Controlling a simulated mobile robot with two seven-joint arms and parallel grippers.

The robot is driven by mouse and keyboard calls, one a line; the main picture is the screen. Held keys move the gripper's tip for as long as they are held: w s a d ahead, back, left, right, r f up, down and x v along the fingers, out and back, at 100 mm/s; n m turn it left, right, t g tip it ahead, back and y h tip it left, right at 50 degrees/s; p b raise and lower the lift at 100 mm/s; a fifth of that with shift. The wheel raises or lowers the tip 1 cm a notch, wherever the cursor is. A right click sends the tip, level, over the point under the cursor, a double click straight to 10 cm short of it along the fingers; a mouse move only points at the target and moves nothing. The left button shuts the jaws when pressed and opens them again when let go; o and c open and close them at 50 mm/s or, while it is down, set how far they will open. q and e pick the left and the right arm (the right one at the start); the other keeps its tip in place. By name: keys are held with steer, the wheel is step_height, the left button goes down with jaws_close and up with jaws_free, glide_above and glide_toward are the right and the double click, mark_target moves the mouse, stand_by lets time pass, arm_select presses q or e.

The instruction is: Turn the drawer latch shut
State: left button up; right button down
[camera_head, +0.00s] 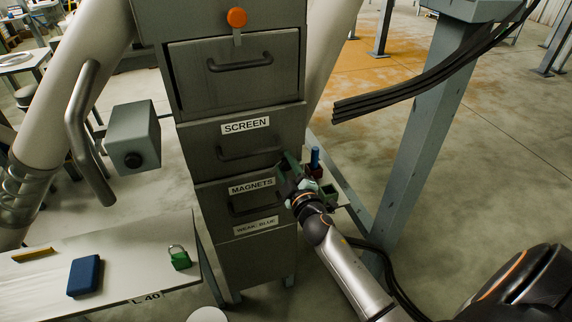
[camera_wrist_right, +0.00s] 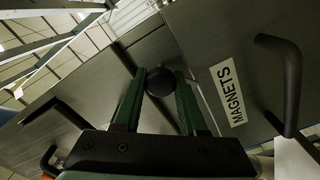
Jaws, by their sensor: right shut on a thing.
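My right gripper (camera_head: 287,172) is at the cabinet's right edge, beside the MAGNETS label. In the right wrist view its two green fingers are on either side of a round black knob (camera_wrist_right: 160,82), shut on it. The MAGNETS label (camera_wrist_right: 228,92) and a black bar handle (camera_wrist_right: 280,85) are to the right there. Whether this knob is the latch cannot be told. An orange knob (camera_head: 237,17) is above the top drawer. My left gripper is not in view.
A white table (camera_head: 120,240) at lower left bears a blue block (camera_head: 84,276) and a green padlock (camera_head: 179,258). A grey box (camera_head: 133,137) juts out left of the cabinet. Dark cables (camera_head: 420,82) and a steel post (camera_head: 415,140) are to the right.

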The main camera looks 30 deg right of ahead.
steer(key=n, duration=0.4)
steer(key=shift+n, duration=2.3)
steer(key=shift+c, duration=2.3)
jaws_free()
steer(key=shift+w+f, duration=0.1)
